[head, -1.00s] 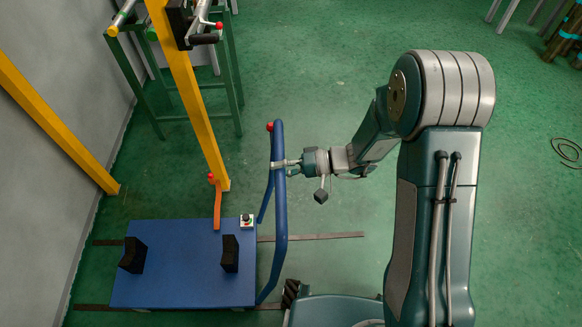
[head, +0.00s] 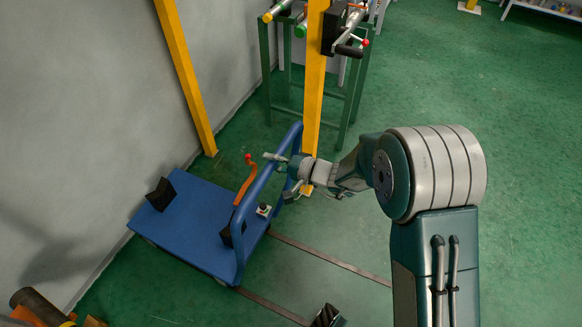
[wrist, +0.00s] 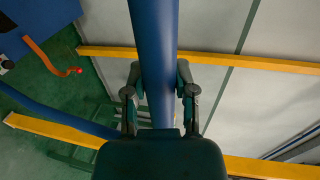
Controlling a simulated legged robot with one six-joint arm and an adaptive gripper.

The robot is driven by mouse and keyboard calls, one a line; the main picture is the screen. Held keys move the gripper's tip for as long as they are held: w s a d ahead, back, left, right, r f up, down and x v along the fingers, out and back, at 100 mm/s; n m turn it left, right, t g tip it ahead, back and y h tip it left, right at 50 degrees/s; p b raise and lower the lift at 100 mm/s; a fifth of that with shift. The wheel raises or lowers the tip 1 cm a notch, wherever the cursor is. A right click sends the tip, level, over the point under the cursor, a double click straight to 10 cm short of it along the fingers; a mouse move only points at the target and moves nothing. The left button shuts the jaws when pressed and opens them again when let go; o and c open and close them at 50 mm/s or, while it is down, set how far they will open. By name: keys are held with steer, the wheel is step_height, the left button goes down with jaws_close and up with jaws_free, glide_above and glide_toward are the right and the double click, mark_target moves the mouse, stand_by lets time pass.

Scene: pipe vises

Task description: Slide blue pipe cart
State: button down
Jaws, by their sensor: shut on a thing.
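The blue pipe cart (head: 190,222) stands on the green floor at the left of the head view, its flat deck carrying black V-shaped supports. Its blue tubular handle (head: 259,188) rises at the deck's right end. My gripper (head: 285,161) is shut on the handle near its upper part. In the wrist view the handle (wrist: 155,60) runs between the two fingers of my gripper (wrist: 160,92), one on each side. An orange lever (head: 245,182) with a red knob stands by the cart's far edge. The gripper partly hides the handle.
Two dark rails (head: 330,261) run along the floor to the right of the cart. A yellow post (head: 316,85) and a green pipe stand (head: 350,95) are behind the handle. A grey wall (head: 80,110) is at the left.

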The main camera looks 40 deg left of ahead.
steer(key=shift+s+a+f, duration=0.2)
steer(key=shift+a, duration=0.25)
steer(key=shift+c, duration=2)
jaws_free()
steer(key=shift+a, duration=0.1)
steer(key=shift+w+r, duration=0.1)
steer(key=v, duration=1.2)
